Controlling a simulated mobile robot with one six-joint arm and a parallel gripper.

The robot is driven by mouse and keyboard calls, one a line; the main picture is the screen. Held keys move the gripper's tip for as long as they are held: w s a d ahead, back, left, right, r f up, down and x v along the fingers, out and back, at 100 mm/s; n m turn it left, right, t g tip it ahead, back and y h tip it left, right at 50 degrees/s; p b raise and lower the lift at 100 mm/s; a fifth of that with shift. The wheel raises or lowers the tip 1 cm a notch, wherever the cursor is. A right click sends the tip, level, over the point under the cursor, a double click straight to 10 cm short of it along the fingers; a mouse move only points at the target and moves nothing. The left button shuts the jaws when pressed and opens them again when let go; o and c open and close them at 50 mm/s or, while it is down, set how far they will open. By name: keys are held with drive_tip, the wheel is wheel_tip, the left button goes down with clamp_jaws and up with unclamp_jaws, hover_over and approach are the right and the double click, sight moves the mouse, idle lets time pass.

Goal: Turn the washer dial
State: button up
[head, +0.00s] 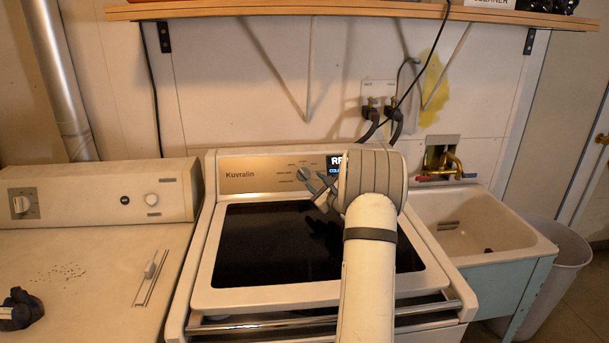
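The washer (207,240) is the white machine in the middle, marked Kuvralin, with a dark glass lid. Its dial (303,174) is on the raised back panel, to the right of the brand name, with small printed labels around it. My gripper (314,186) is right in front of the dial, at its lower right in the picture. The fingertips overlap or nearly reach the dial; I cannot tell whether they touch it. The finger gap is too small to read, and my wrist hides part of the panel and its display (337,160).
Another white machine (100,240) with its own knob (20,204) stands at the left, a dark lump (20,308) on its top. A utility sink (480,225) and a bin (560,265) are at the right. A shelf (300,10) runs above; hoses (372,128) hang behind.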

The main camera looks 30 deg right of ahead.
sight(304, 172)
drive_tip(key=w+p, duration=0.1)
drive_tip(key=w, duration=0.6)
drive_tip(key=shift+w+d+p, duration=0.1)
drive_tip(key=shift+p, duration=0.3)
